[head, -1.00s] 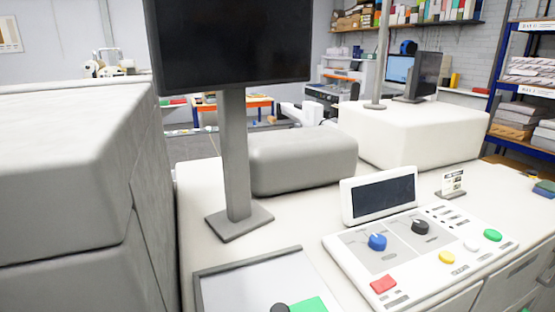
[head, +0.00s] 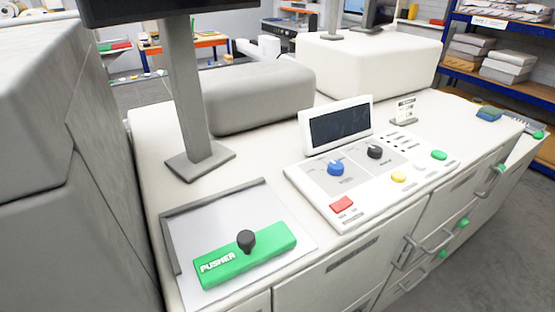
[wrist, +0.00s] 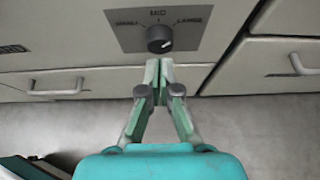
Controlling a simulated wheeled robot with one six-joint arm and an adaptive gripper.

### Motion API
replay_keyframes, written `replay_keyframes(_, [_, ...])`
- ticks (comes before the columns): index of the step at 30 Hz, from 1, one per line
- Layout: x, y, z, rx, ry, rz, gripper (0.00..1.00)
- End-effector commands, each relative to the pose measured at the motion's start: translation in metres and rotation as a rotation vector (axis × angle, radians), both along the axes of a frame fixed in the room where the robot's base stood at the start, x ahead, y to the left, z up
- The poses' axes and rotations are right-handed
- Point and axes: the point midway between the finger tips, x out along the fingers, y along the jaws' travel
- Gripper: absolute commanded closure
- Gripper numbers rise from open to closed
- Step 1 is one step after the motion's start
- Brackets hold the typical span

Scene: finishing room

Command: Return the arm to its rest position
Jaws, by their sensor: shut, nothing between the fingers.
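My gripper (wrist: 158,82) shows in the wrist view with its green-and-white fingertips together and nothing between them. It is in front of a black rotary knob (wrist: 159,40) on a grey plate marked small, mid and large. The knob's white mark points toward the upper right, on the large side. The fingertips appear just below the knob in the picture; whether they touch it I cannot tell. My arm and gripper do not show in the head view.
The head view shows a white machine top with a control panel (head: 372,178), a green pusher block (head: 246,262) on a tray and a monitor stand (head: 187,95). Drawer handles (wrist: 55,92) stick out from the cabinet front. Open floor (head: 500,240) lies at the right.

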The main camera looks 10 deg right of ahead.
Motion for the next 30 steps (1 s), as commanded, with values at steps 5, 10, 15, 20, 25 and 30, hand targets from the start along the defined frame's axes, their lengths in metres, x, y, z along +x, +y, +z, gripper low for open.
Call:
replay_keyframes(5, [0.000,0.001,0.000,-0.002,0.000,0.001,1.00])
replay_keyframes(10, [-0.008,0.020,-0.009,-0.066,0.015,0.030,1.00])
replay_keyframes(15, [-0.033,0.062,-0.025,-0.252,0.046,0.110,1.00])
replay_keyframes(20, [-0.063,0.099,-0.033,-0.461,0.066,0.206,1.00])
replay_keyframes(25, [-0.097,0.130,-0.030,-0.686,0.074,0.316,1.00])
replay_keyframes(30, [-0.133,0.154,-0.017,-0.913,0.067,0.432,1.00])
